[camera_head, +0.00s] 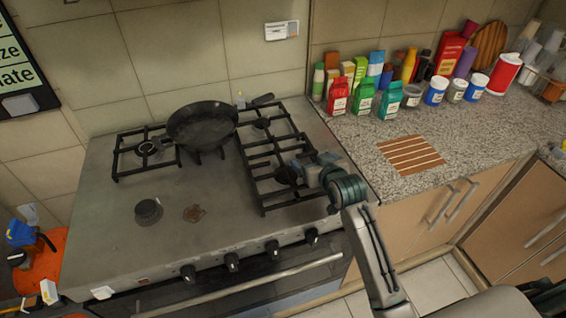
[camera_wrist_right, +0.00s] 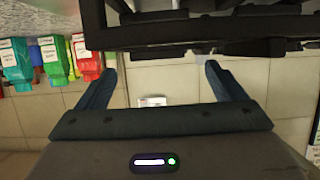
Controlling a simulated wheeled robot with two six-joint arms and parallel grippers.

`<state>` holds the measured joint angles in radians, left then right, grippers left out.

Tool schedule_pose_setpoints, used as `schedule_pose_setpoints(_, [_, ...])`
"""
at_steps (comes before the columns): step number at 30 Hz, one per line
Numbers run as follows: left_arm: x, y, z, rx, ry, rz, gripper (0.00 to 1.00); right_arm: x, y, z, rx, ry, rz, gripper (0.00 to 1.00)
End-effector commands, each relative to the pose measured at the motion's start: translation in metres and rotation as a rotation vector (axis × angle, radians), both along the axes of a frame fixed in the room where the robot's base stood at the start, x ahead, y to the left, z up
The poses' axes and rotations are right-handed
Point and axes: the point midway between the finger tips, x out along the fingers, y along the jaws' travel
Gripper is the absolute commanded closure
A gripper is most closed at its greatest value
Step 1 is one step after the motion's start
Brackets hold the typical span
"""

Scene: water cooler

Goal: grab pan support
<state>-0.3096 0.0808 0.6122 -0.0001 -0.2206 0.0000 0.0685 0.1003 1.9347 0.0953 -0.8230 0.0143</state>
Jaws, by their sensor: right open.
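A black pan support (camera_head: 262,140) lies on the right side of the grey stove top. A smaller black pan support (camera_head: 130,160) lies at the back left. A dark frying pan (camera_head: 203,127) stands between them, overlapping the left one. My right gripper (camera_head: 296,172) is over the right part of the right pan support, low and close to its bars. In the right wrist view its two fingers (camera_wrist_right: 162,72) are spread with a gap between them. Black bars of the pan support (camera_wrist_right: 200,32) cross just beyond the fingertips. Whether they touch cannot be told. My left gripper is not in view.
Several cartons and jars stand along the wall on the granite counter (camera_head: 345,140). A striped wooden trivet (camera_head: 411,154) lies there.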

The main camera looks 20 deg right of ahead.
Motion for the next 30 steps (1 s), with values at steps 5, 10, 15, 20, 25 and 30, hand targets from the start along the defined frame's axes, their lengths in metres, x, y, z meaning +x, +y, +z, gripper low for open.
schedule_pose_setpoints(5, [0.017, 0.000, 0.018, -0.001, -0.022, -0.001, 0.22, 0.022, -0.003, -0.004, 0.001, 0.002, 0.000, 0.10])
schedule_pose_setpoints(10, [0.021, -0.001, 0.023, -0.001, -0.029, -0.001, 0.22, 0.039, -0.002, -0.014, 0.001, 0.001, 0.000, 0.10])
schedule_pose_setpoints(15, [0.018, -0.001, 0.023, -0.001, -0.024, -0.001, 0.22, 0.043, -0.002, -0.018, 0.001, 0.001, 0.000, 0.10])
schedule_pose_setpoints(20, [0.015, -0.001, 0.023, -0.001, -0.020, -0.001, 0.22, 0.043, -0.002, -0.017, 0.000, 0.000, 0.000, 0.12])
schedule_pose_setpoints(25, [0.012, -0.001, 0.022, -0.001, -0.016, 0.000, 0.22, 0.043, -0.002, -0.017, 0.000, 0.000, 0.000, 0.45])
schedule_pose_setpoints(30, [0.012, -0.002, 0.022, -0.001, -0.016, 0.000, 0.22, 0.043, -0.002, -0.016, 0.001, -0.002, 0.000, 0.67])
